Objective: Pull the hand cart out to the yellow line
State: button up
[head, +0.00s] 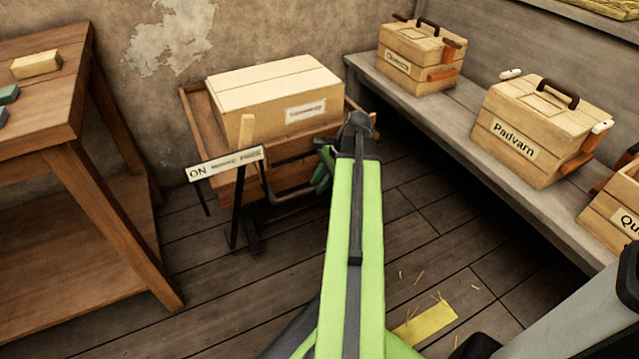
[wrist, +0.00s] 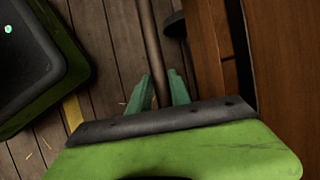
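The hand cart (head: 201,112) is a low wooden cart by the back wall, carrying a pale labelled box (head: 275,92). Its grey bar handle (head: 289,197) sticks out at the front, low down. My gripper (head: 324,168), with teal fingers, is at the handle's right part, partly hidden by my green arm. In the wrist view, the handle bar (wrist: 149,35) runs between the two fingers of my gripper (wrist: 160,76). The fingers are close on either side; whether they press on it I cannot tell. The yellow line (head: 425,323) lies on the floor near my base, also in the wrist view (wrist: 73,112).
A sign (head: 227,163) on a dark stand is in front of the cart's left side. A wooden table (head: 75,150) stands left. A grey bench (head: 480,145) with labelled wooden boxes (head: 535,130) runs along the right. Bare floor (head: 260,290) lies in front of the cart.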

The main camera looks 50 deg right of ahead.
grip_shut()
dwell(1.1)
